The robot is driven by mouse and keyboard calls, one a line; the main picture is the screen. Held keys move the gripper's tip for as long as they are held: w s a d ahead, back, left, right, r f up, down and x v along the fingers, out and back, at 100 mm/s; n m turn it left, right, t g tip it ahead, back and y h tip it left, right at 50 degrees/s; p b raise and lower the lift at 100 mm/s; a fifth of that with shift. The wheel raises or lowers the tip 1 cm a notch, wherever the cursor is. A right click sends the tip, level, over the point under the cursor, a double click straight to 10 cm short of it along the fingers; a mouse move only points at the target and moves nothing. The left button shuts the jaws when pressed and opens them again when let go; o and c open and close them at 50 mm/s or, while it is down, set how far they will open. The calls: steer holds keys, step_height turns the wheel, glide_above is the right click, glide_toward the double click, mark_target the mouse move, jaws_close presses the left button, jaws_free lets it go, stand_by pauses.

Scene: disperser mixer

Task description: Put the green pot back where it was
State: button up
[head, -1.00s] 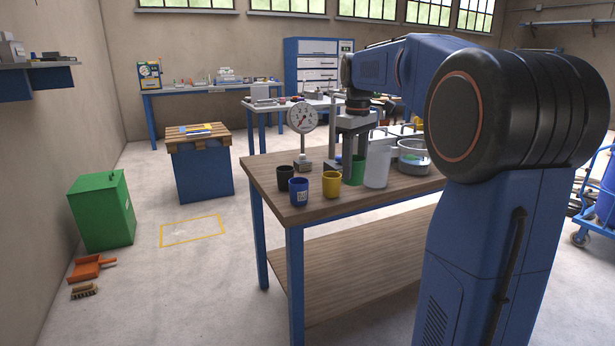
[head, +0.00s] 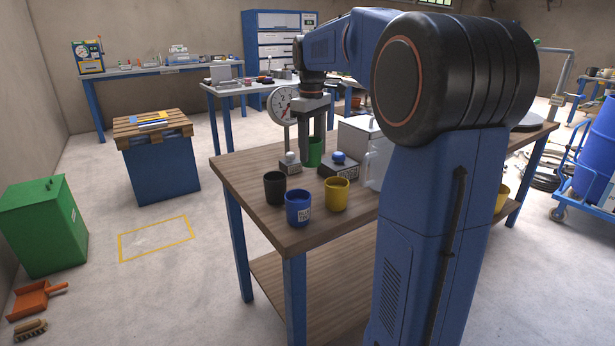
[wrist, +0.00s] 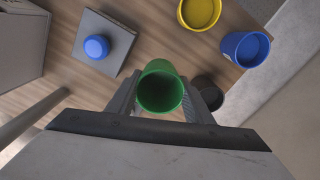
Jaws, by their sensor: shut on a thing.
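My gripper (head: 314,157) is shut on the green pot (head: 315,150). In the wrist view the green pot (wrist: 161,88) sits between the two fingers (wrist: 160,100), its open mouth facing the camera. In the head view the fingers hide part of it. It is between the dial gauge and the blue-knobbed box; I cannot tell how far above the table it is. The black pot (head: 274,187), blue pot (head: 298,207) and yellow pot (head: 336,195) stand at the near left corner of the wooden table (head: 245,182).
A dial gauge (head: 282,105) on a stand is just left of the gripper. A box with a blue knob (head: 338,168) is at its right, and a white jug (head: 373,165) stands farther right. The table's left edge is close to the black pot.

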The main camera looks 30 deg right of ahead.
steer(key=shift+f, duration=3.85)
steer(key=o, duration=1.1)
steer(key=shift+f, duration=0.1)
step_height(320, 180, up, 12)
steer(key=shift+r, duration=0.15)
